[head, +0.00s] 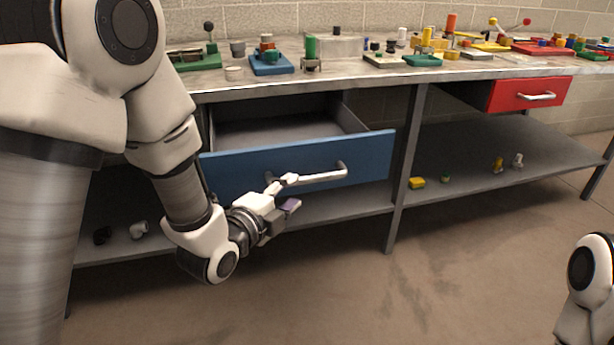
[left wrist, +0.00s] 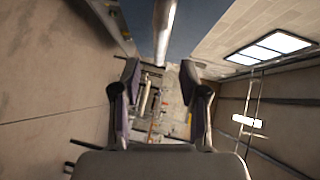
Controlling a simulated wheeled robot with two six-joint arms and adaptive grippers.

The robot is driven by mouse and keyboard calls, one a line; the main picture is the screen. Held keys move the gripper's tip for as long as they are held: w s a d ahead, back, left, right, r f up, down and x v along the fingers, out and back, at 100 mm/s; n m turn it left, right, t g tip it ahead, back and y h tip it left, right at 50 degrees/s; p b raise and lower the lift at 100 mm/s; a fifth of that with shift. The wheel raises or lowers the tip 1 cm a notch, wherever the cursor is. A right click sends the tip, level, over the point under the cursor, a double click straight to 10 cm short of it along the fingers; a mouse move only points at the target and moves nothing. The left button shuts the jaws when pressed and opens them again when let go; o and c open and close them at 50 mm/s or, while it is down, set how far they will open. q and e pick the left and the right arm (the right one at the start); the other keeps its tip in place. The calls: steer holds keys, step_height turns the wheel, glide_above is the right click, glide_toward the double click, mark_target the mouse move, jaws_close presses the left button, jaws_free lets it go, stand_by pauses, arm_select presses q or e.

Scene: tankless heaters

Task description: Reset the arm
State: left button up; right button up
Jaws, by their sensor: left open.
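My left gripper (head: 289,194) is open and empty, in front of the blue drawer (head: 375,160). One finger overlaps the left part of the drawer's metal handle (head: 328,176) in the head view; I cannot tell whether they touch. In the left wrist view the two fingertips (left wrist: 161,71) stand wide apart. The handle (left wrist: 165,28) shows beyond them at the top, beside the blue drawer front (left wrist: 205,14). The blue drawer is pulled out and its visible interior looks empty. A part of my right arm shows at the lower right of the head view; its gripper is out of frame.
The workbench top (head: 240,90) carries many coloured fixtures and parts. A red drawer (head: 510,95) sticks out at the right. The lower shelf (head: 460,195) holds a yellow block (head: 417,183) and several small parts. The floor in front (head: 430,290) is clear.

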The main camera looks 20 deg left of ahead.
arm_select(q)
steer(key=s+a+f+n+g+y, duration=0.1)
steer(key=s+f+g, duration=0.25)
steer(key=f, duration=0.65)
steer(key=s+f+n+g, duration=0.2)
steer(key=s+f, duration=0.3)
steer(key=f, duration=0.4)
steer(key=s+a+f+n+g+y, duration=0.1)
steer(key=s+f+g, duration=0.25)
steer(key=f, duration=0.65)
steer(key=s+a+f+n+g+y, duration=0.1)
steer(key=s+f+n+g, duration=0.35)
steer(key=s+n, duration=0.35)
steer(key=s+a+f+n+g, duration=0.1)
steer(key=s+f+n+g, duration=0.2)
steer(key=s+f+n, duration=0.5)
step_height(320, 180, up, 28)
steer(key=s+m+p, duration=0.1)
steer(key=s+p, duration=0.1)
steer(key=p, duration=2.2)
steer(key=shift+f+p, duration=0.2)
steer(key=shift+p, duration=0.15)
